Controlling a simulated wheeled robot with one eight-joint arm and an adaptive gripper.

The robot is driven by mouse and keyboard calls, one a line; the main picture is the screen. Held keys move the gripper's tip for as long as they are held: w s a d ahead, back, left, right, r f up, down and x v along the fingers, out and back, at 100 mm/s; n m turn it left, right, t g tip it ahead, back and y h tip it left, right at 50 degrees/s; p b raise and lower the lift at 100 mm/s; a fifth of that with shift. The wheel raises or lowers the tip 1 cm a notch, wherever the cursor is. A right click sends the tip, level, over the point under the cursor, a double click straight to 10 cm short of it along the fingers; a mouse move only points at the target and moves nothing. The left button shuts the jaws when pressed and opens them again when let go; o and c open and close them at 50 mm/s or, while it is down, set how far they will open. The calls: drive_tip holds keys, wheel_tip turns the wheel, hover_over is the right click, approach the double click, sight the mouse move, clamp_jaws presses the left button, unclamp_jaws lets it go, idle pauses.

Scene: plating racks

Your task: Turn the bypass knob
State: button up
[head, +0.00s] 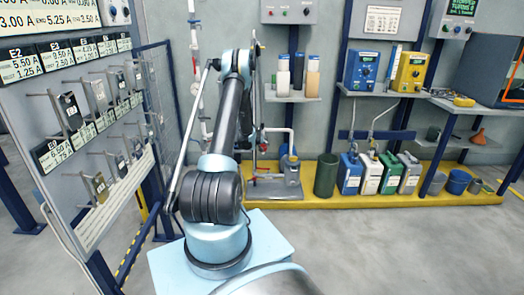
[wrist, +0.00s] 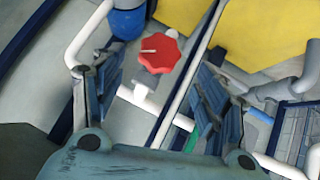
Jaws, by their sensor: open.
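A red lobed knob (wrist: 159,49) with a white pointer line shows in the upper middle of the wrist view, on a pale pipe fitting. It matches the bypass knob, though no label on it is readable. My gripper (wrist: 160,78) is open, with one finger on each side of the picture and the knob beyond and between them. The fingers do not appear to touch it, and nothing is held. In the head view my arm stands in the middle, and I cannot make out the knob or the gripper clearly there.
Pale pipes (wrist: 88,35) run close to the left finger, and a grey pipe (wrist: 268,90) lies beyond the right finger. A blue fitting (wrist: 127,22) is next to the knob. In the head view a rack panel (head: 85,130) stands left, and a yellow plinth (head: 330,201) holds several containers.

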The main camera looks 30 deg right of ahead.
sight(262, 146)
drive_tip(key=shift+x, duration=3.85)
drive_tip(key=shift+c, duration=0.2)
drive_tip(key=c, duration=1)
